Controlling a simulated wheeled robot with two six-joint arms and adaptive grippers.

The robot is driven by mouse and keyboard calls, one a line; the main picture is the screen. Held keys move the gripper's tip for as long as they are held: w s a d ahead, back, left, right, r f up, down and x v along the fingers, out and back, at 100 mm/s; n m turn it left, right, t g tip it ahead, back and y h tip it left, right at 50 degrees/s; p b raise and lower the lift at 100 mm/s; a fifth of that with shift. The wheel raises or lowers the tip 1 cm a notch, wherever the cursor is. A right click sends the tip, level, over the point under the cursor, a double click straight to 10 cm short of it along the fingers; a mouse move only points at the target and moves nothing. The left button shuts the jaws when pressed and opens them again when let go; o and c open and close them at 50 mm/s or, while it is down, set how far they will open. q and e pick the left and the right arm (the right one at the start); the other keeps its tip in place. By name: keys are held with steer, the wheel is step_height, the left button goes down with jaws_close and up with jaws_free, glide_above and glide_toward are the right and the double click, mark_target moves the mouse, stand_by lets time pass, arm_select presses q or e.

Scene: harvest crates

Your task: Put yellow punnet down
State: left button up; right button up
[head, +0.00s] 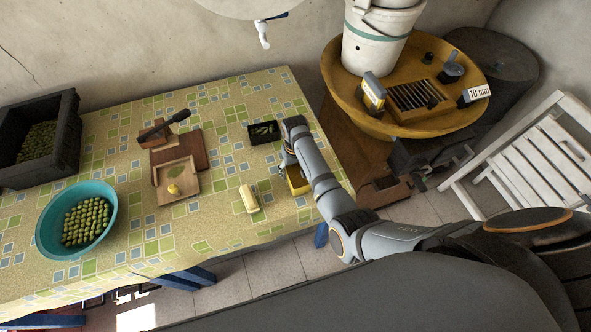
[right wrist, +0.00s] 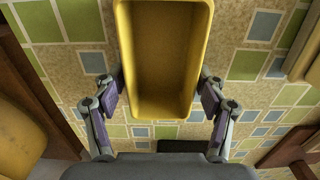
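The yellow punnet (head: 298,181) is an empty rectangular tub near the right edge of the patterned table. In the head view my right gripper (head: 288,160) hides part of it. In the right wrist view the punnet (right wrist: 160,60) lies open side up, level, between the two fingers of my right gripper (right wrist: 160,85). The fingers are spread one on each side, and narrow gaps show between their pads and its walls. The punnet looks to rest on the tabletop, though its underside is hidden. My left gripper is not clearly in view.
A pale yellow block (head: 250,198) and a dark tray (head: 264,133) lie nearby on the table. Farther left are a wooden press (head: 178,165), a teal bowl (head: 110,222) of green fruit and a black crate (head: 68,140). A round wooden table (head: 440,118) stands to the right.

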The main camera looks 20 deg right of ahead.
mark_target(295, 176)
steer(key=shift+o, duration=0.4)
steer(key=shift+r, duration=0.3)
step_height(295, 176, up, 12)
steer(key=shift+b, duration=0.3)
steer(key=shift+f, duration=0.1)
